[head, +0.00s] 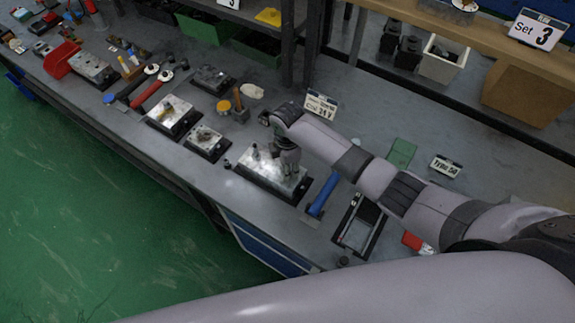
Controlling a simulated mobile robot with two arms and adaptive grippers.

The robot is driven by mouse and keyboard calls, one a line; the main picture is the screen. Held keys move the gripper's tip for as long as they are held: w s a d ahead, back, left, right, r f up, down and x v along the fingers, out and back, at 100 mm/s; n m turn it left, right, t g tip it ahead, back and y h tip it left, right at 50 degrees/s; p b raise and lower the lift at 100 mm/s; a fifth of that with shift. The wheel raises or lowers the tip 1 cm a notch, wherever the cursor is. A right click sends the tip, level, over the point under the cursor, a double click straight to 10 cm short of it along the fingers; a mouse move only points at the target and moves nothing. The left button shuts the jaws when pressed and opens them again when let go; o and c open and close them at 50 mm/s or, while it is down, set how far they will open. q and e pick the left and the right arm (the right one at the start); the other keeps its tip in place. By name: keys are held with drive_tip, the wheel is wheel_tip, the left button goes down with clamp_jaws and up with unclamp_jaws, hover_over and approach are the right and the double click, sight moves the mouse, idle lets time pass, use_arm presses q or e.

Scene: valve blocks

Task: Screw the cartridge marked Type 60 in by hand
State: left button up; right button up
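A silvery valve block (262,171) on a dark base stands on the bench near the middle. A small upright part (255,153) stands on its left half; I cannot tell whether it is a cartridge. My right gripper (288,168) points down over the right half of this block, close to its top. Its fingers are small and dark here, and I cannot tell whether they hold anything. A card (445,166) at the right seems to read Type 50 or Type 60. No cartridge marked Type 60 can be made out. My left gripper is out of view.
A blue-handled tool (322,194) and a dark frame-like tray (360,222) lie right of the block. A Coil 24 V card (321,105) stands behind. Shelves and bins (443,61) line the back.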

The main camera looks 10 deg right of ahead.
drive_tip(key=shift+s+a+p, duration=0.2)
drive_tip(key=shift+p, duration=0.15)
idle(0.4)
clamp_jaws()
drive_tip(key=m, duration=1.1)
drive_tip(key=shift+s, duration=0.1)
drive_tip(key=m, duration=0.5)
drive_tip(key=shift+m, duration=0.3)
drive_tip(key=m, duration=0.5)
drive_tip(key=shift+f, duration=0.1)
